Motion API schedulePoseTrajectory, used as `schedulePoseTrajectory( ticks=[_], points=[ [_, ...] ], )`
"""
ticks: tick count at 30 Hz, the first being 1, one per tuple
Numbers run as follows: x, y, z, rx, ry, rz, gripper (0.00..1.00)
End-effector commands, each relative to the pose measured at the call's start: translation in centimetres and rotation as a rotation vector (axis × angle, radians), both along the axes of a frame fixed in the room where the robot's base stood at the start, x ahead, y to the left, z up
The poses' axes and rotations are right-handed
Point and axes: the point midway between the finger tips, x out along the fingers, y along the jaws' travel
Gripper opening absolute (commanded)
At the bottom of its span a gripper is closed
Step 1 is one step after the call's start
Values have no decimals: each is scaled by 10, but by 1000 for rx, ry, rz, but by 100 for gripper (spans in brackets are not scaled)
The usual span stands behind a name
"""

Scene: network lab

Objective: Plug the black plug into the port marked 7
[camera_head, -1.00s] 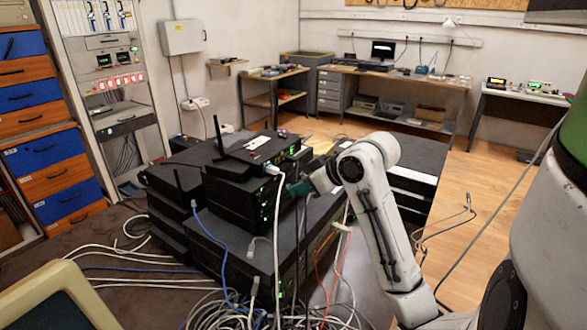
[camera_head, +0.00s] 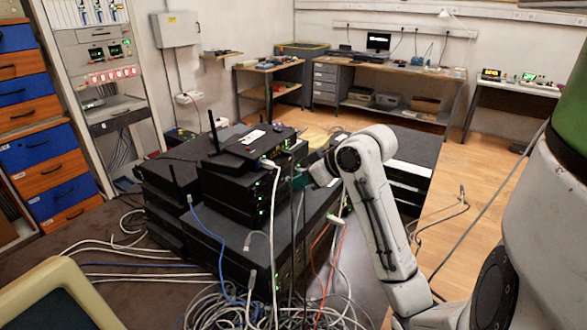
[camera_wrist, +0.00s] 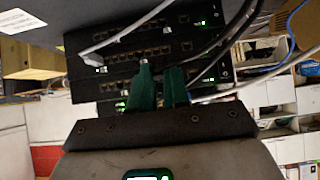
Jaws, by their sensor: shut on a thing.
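My gripper (camera_wrist: 160,88) has green fingers close together in the wrist view, with a narrow dark gap between them. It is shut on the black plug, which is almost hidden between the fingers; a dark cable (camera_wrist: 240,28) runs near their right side. In the head view my gripper (camera_head: 299,181) is beside the port side of the stacked black network units (camera_head: 232,192). In the wrist view, rows of ports (camera_wrist: 135,53) lie beyond the fingertips. The number 7 cannot be read, and I cannot tell whether the plug touches a port.
A white cable (camera_head: 274,215) hangs from the stack close to my gripper, and a pale cable also crosses the port rows (camera_wrist: 115,40). Loose cables (camera_head: 235,308) pile up in front of the stack. Open wooden floor (camera_head: 480,185) lies to the right.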

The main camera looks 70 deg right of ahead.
Motion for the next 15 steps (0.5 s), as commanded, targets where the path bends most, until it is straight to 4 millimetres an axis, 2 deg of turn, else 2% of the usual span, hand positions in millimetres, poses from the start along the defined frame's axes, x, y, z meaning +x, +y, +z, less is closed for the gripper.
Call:
schedulePoseTrajectory(
  ticks=[1, 5, 9, 15],
  points=[
    [-3, -7, 8, 4, 0, -5, 0],
    [-13, -28, 12, 5, 3, -5, 0],
    [-25, -49, 10, 5, 3, -5, 0],
    [-36, -65, 3, 2, 2, -3, 0]
  ],
)
